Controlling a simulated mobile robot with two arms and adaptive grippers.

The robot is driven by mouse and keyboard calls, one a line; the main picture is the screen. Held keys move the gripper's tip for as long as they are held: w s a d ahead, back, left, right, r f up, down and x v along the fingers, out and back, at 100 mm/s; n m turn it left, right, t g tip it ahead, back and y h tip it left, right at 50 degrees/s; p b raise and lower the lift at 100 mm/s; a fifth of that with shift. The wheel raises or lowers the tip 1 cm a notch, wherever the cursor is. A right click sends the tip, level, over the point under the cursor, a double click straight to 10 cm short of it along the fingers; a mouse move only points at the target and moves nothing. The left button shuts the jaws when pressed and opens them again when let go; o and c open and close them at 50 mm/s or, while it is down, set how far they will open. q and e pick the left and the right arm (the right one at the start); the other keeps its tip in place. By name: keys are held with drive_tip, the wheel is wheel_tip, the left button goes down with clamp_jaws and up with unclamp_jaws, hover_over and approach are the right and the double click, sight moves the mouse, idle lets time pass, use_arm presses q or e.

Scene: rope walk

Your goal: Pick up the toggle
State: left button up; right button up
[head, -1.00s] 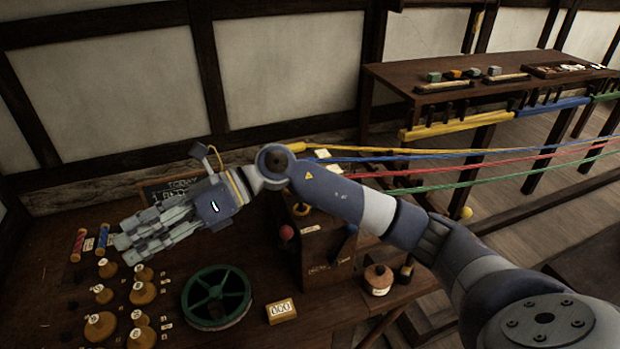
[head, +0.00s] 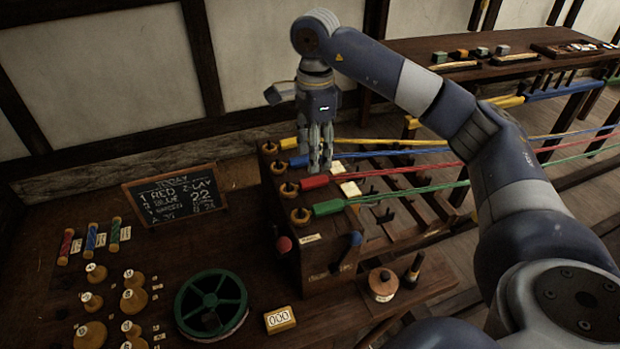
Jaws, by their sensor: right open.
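My right gripper (head: 321,166) points down, open and empty, above the wooden box at the table's back. Its fingers partly cover the coloured rope ends there. A red rope end (head: 314,183) lies just below the fingertips, and a green one (head: 328,207) is nearer. A blue one (head: 299,161) and a yellow one (head: 288,143) lie behind. I cannot tell for sure which thing is the toggle. Whether the fingertips touch anything is unclear. My left gripper is not in view.
A green wheel (head: 237,292), a counter block (head: 280,320) and a round wooden pot (head: 382,284) stand in front. Several tagged wooden weights and coloured spools (head: 90,241) are at left. A chalkboard (head: 175,194) leans behind. Ropes stretch right to a bench (head: 470,73).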

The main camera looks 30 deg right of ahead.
sight(311, 179)
wheel_tip(311, 179, down, 2)
drive_tip(key=shift+s+a+f+p, duration=0.1)
drive_tip(key=shift+s+a+p, duration=0.05)
drive_tip(key=shift+p, duration=0.15)
drive_tip(key=shift+w+a+f+p, duration=0.1)
drive_tip(key=shift+w+f+p, duration=0.1)
drive_tip(key=shift+f+p, duration=0.75)
wheel_tip(311, 179, down, 3)
drive_tip(key=shift+s+a+r, duration=0.1)
drive_tip(key=shift+a, duration=0.05)
drive_tip(key=shift+f, duration=0.25)
drive_tip(key=shift+c, duration=0.8)
drive_tip(key=shift+r, duration=0.1)
drive_tip(key=c, duration=0.8)
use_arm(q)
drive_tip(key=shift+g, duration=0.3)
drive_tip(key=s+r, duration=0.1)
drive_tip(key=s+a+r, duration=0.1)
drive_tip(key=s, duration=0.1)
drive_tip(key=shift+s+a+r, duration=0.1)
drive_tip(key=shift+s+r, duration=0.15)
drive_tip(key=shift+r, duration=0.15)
